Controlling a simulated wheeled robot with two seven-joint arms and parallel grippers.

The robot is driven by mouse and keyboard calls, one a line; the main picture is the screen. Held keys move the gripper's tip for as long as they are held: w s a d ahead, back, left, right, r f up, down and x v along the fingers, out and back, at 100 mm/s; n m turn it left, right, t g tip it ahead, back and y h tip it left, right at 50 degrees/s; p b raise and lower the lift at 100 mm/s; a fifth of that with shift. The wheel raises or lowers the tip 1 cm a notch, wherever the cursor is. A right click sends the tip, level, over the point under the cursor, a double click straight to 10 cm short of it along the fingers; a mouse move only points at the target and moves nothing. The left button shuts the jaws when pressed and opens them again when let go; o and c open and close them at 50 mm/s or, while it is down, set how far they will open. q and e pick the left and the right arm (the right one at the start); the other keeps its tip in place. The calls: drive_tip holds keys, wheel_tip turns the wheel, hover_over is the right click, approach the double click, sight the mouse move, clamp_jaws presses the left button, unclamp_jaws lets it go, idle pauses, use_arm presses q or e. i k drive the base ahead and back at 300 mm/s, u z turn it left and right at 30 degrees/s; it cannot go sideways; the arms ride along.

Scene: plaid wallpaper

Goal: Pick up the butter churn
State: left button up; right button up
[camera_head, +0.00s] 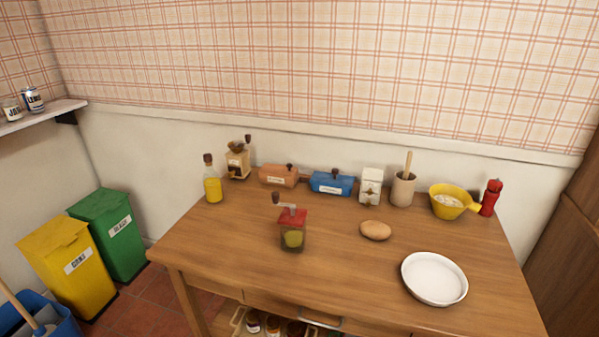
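The butter churn (292,238) appears to be the square glass jar with a red lid and a crank handle on top. It stands upright on the wooden table (340,262), left of the middle and towards the front. Something yellow-green shows inside the glass. Nothing touches it, and there is bare table around it. Neither of my grippers is in view.
A potato (376,230) and white plate (434,279) lie right.

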sight(293, 230)
drive_tip(key=u, duration=2.05)
drive_tip(key=i, duration=1.3)
drive_tip(key=z, duration=2.7)
